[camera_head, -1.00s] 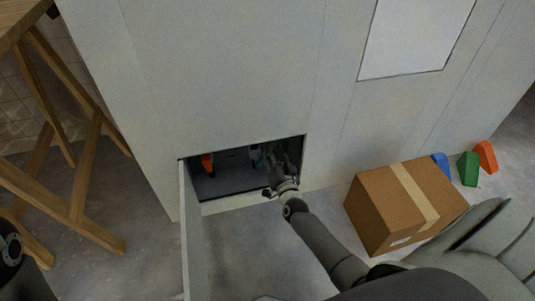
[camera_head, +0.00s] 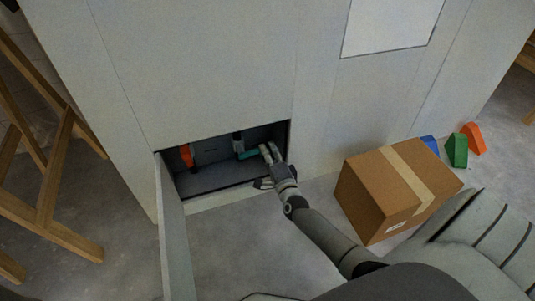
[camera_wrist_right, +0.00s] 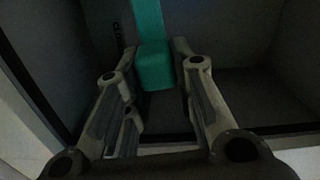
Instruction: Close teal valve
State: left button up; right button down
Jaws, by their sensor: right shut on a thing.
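The teal valve handle (camera_head: 249,154) is inside the low opening in the grey wall. It points sideways to the right from its dark valve body (camera_head: 238,143). My right gripper (camera_head: 266,154) reaches into the opening from the right front and is shut on the handle's free end. In the right wrist view, the teal handle (camera_wrist_right: 152,62) comes down from the top and its end sits between the two fingers (camera_wrist_right: 153,75). My left gripper is not in view.
An open door panel (camera_head: 174,230) juts out at the opening's left edge. A cardboard box (camera_head: 385,200) stands right of my right arm. A wooden trestle (camera_head: 50,175) is at the left.

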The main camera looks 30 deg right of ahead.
jog(key=shift+f+m+b, duration=0.5)
jog(key=shift+f+m, duration=0.15)
jog(key=shift+m, duration=0.15)
jog(key=c, duration=1.2)
grip_release()
